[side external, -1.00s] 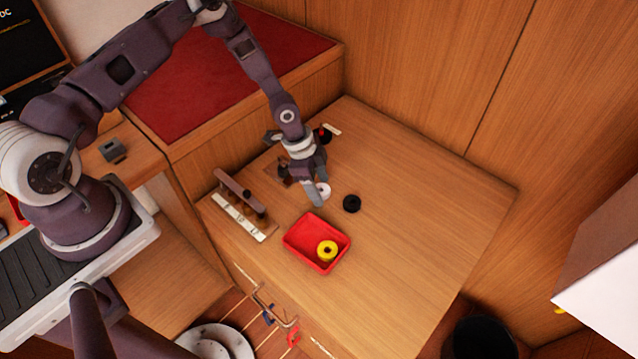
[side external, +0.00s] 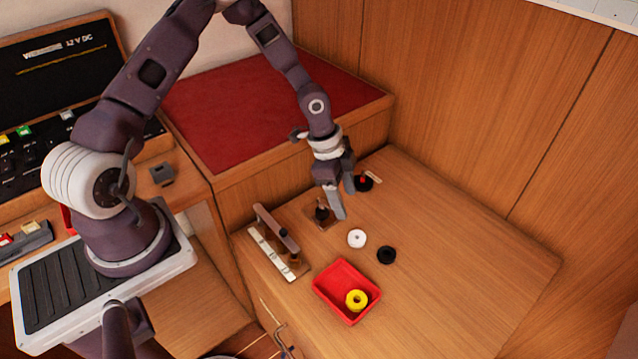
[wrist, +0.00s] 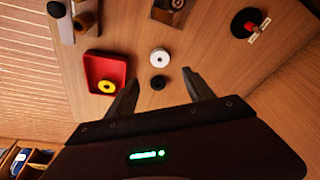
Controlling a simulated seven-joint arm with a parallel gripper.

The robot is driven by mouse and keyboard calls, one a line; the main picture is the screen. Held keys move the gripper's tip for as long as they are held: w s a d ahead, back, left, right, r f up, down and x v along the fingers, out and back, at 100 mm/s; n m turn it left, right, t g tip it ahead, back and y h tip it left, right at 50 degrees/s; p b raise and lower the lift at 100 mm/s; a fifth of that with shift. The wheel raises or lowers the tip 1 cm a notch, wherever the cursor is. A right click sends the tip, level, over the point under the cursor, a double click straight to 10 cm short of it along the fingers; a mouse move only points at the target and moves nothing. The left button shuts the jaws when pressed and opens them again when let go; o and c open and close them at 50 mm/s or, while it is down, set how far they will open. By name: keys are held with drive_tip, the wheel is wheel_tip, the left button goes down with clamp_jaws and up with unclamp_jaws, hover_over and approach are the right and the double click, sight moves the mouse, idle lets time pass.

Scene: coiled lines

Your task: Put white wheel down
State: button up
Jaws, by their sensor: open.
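The white wheel (side external: 357,238) lies flat on the wooden table, just left of and behind a black wheel (side external: 386,255). It also shows in the wrist view (wrist: 160,58), beyond my fingertips, with the black wheel (wrist: 158,83) nearer. My gripper (side external: 341,200) is open and empty, above the table and behind the white wheel, apart from it.
A red tray (side external: 325,279) holding a yellow wheel (side external: 357,300) is near the table's front edge. A wooden rack (side external: 275,240) stands at the left. A dark post on a base (side external: 321,212) and a black-and-red piece (side external: 363,183) are behind. The table's right side is clear.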

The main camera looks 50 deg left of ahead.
drive_tip(key=s+a+r+n+y, duration=0.1)
drive_tip(key=s+r+n+y, duration=0.15)
drive_tip(key=r, duration=0.45)
drive_tip(key=s+a+r+n+t+y, duration=0.15)
drive_tip(key=s+r, duration=0.25)
drive_tip(key=r, duration=0.4)
drive_tip(key=s+a+r+n+y, duration=0.1)
drive_tip(key=s+r, duration=0.2)
drive_tip(key=r, duration=0.4)
drive_tip(key=s+d+r+n+t+h, duration=0.1)
drive_tip(key=s+r+n, duration=0.2)
drive_tip(key=s, duration=0.5)
drive_tip(key=s+d+r+n+t+h, duration=0.1)
drive_tip(key=s+d+r+n, duration=0.1)
drive_tip(key=s+r, duration=0.3)
drive_tip(key=s+n, duration=0.1)
drive_tip(key=s, duration=0.2)
drive_tip(key=shift+s+d+r+n, duration=0.25)
drive_tip(key=shift+d+r+n, duration=0.05)
